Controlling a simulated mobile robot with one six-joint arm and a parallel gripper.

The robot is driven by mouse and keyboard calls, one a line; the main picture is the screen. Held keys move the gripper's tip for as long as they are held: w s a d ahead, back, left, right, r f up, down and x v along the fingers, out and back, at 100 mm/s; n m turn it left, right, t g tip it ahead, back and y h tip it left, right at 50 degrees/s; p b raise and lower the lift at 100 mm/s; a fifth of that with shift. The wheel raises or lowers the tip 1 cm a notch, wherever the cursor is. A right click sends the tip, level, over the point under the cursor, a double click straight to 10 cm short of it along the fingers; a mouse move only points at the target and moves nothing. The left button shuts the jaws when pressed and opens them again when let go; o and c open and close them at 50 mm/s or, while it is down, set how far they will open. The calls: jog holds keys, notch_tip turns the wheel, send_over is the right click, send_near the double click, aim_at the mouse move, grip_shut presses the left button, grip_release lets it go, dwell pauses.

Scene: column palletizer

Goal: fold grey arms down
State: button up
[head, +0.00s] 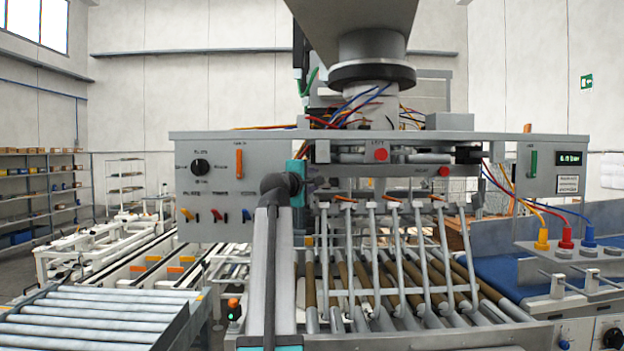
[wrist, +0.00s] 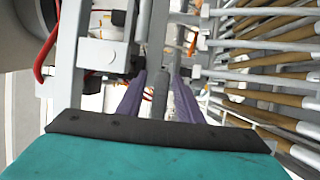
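The grey arms are a row of thin grey rods (head: 420,245) in the head view. They hang slanting down from orange-topped joints (head: 392,200) over the roller bed, with a cross rod (head: 400,291) low across them. In the wrist view, my gripper (wrist: 160,78) shows two dark purple fingers, apart. A grey bar (wrist: 160,95) shows between them, with narrow gaps at the sides; I cannot tell whether they touch it. In the head view my fingertips are hidden behind my own grey and teal arm.
A control panel (head: 225,205) with knob and coloured levers is at left, and a panel with a green lever (head: 534,164) at right. Brown and grey rollers (head: 445,300) lie under the rods. Wires (head: 350,108) run above. A blue conveyor (head: 500,277) is at right.

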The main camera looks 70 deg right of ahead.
jog(key=shift+d, duration=0.25)
jog(key=shift+c, duration=0.5)
grip_shut()
